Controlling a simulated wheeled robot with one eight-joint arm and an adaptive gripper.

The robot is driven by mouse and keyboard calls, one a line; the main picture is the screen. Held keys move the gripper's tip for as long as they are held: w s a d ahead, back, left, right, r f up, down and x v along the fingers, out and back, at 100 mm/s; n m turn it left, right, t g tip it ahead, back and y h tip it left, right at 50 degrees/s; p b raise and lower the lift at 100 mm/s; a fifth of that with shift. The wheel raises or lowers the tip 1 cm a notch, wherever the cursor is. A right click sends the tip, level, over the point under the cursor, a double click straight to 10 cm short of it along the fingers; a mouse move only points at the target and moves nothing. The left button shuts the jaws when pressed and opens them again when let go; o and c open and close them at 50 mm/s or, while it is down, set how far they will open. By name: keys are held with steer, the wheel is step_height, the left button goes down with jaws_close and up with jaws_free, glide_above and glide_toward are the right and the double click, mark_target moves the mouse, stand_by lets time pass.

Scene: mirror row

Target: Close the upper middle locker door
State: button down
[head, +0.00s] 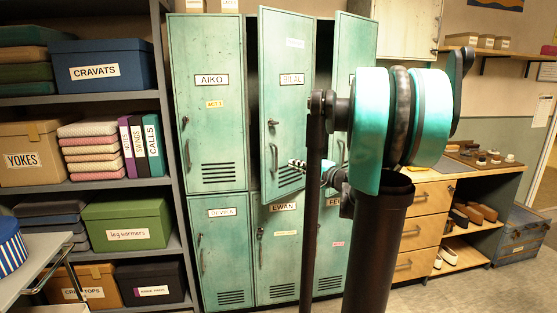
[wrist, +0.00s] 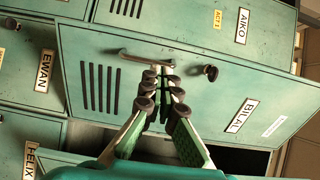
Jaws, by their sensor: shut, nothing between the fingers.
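The upper middle locker door (head: 284,70), labelled BILAL, is green and stands ajar. Its left edge swings out toward me, with a dark gap beside it. It carries a knob (head: 272,122) and a pull handle (head: 273,157) near that left edge. The door fills much of the wrist view (wrist: 185,105), where its handle (wrist: 130,56) and knob (wrist: 210,73) show. My gripper (head: 294,163) is shut and empty in front of the door's lower part, right of the handle in the head view. In the wrist view its fingertips (wrist: 160,82) overlap the handle's end; I cannot tell whether they touch.
The AIKO locker door (head: 212,130) at left looks shut. The upper right locker door (head: 352,45) also looks ajar, partly hidden behind my arm. Shelves with boxes stand left, a striped box (head: 10,247) on a cart at front left, and a drawer cabinet (head: 415,230) right.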

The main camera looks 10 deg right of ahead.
mark_target(264, 153)
steer(key=x, duration=1.4)
steer(key=shift+d+r, duration=0.2)
steer(key=shift+r, duration=0.15)
steer(key=shift+w+a+m+t, duration=0.3)
steer(key=w+a+h, duration=0.1)
steer(key=w+a+m+t+h, duration=0.1)
steer(key=w, duration=0.1)
steer(key=w+a+m+h, duration=0.1)
steer(key=shift+w, duration=0.15)
steer(key=shift+t+h, duration=0.3)
steer(key=shift+h, duration=0.1)
steer(key=x, duration=0.9)
steer(key=shift+w+d, duration=0.15)
steer(key=shift+w, duration=0.5)
steer(key=shift+r, duration=0.15)
